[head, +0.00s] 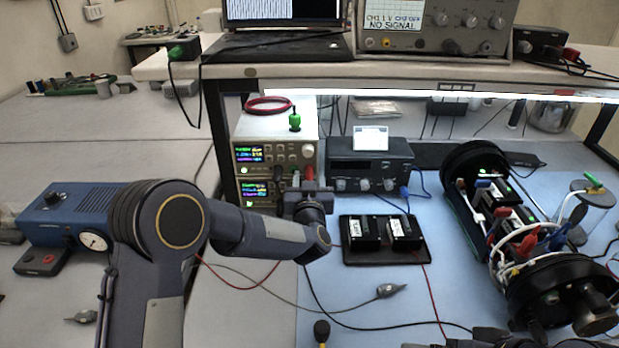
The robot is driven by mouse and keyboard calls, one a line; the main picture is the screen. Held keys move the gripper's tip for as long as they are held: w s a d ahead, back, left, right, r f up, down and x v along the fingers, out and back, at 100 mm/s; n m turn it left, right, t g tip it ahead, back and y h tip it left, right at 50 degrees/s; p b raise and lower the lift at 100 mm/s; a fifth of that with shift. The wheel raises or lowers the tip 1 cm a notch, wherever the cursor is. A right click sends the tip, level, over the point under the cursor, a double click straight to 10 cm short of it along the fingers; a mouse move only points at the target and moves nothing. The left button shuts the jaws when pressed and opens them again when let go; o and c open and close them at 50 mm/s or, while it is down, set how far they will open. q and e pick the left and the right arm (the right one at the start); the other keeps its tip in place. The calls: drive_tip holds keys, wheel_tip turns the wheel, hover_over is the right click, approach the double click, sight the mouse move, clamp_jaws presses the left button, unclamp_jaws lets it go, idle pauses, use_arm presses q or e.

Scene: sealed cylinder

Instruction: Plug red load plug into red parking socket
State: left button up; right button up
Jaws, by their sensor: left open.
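My left gripper (306,188) is at the front of the stacked power supplies (275,160), at their lower right. Its jaws are open. A small red plug-like piece (309,173) shows just above the jaws, with a paler one beside it; I cannot tell whether the jaws touch either. I cannot tell which piece is the red load plug. The red parking socket cannot be made out and may be hidden behind the gripper. A thin red lead (236,284) runs below my left arm.
A black tray with two dark modules (367,233) lies on the blue mat (350,290). The opened cylinder (520,235) with clips and cables is at the right. A grey probe-like piece (390,290) and loose leads cross the front mat. The shelf (420,66) overhangs behind.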

idle(0.7)
use_arm(q)
clamp_jaws()
idle(0.3)
drive_tip(key=s+b, duration=0.2)
drive_tip(key=s, duration=0.4)
idle(1.0)
drive_tip(key=shift+r, duration=0.15)
